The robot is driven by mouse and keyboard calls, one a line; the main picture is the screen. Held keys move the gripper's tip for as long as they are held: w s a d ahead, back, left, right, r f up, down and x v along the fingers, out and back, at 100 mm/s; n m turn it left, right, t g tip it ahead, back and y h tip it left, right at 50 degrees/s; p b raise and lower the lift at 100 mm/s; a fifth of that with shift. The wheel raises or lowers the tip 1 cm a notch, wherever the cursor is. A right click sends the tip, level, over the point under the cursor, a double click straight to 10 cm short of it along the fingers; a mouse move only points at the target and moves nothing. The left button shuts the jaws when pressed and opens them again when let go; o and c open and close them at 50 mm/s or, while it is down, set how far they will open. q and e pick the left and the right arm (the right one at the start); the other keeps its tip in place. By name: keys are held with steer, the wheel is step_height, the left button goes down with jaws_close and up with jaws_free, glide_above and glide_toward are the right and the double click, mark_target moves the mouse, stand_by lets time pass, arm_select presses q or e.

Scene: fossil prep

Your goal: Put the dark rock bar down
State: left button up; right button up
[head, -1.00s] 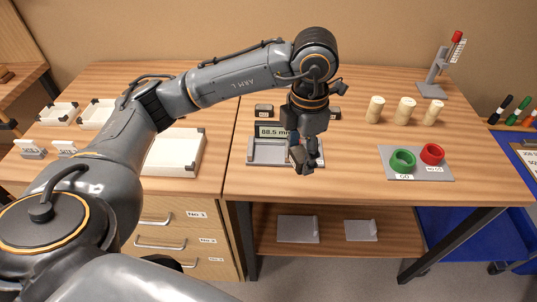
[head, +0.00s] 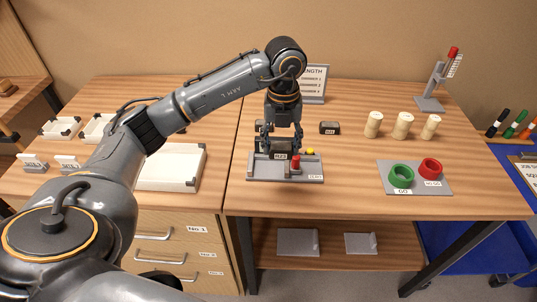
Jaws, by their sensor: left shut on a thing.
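My left gripper (head: 280,142) points down over the grey measuring stand (head: 314,180) on the right-hand table. It is shut on the dark rock bar (head: 281,149), a small dark block with a pale label on its front. The bar is low at the stand, behind a red knob (head: 295,162); I cannot tell whether it touches the stand. The fingers hide part of the bar and the stand's back. My right gripper is not in view.
Another dark labelled block (head: 329,127) lies behind the stand, to the right. Several pale cylinders (head: 373,125) stand farther right. A grey plate (head: 441,188) carries a green ring (head: 400,176) and a red ring (head: 430,168). A white tray (head: 171,184) is left. Table between stand and plate is clear.

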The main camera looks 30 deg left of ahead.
arm_select(q)
steer(key=p, duration=0.1)
glide_above(269, 170)
steer(key=f, duration=0.5)
steer(key=shift+d+f, duration=0.1)
steer(key=shift+d, duration=0.1)
steer(key=f, duration=0.2)
steer(key=f+p, duration=0.1)
steer(key=shift+a+f, duration=0.35)
steer(key=shift+f, duration=0.05)
steer(key=shift+f+b, duration=0.5)
steer(key=shift+f, duration=0.2)
steer(key=o, duration=1.3)
steer(key=shift+r, duration=0.1)
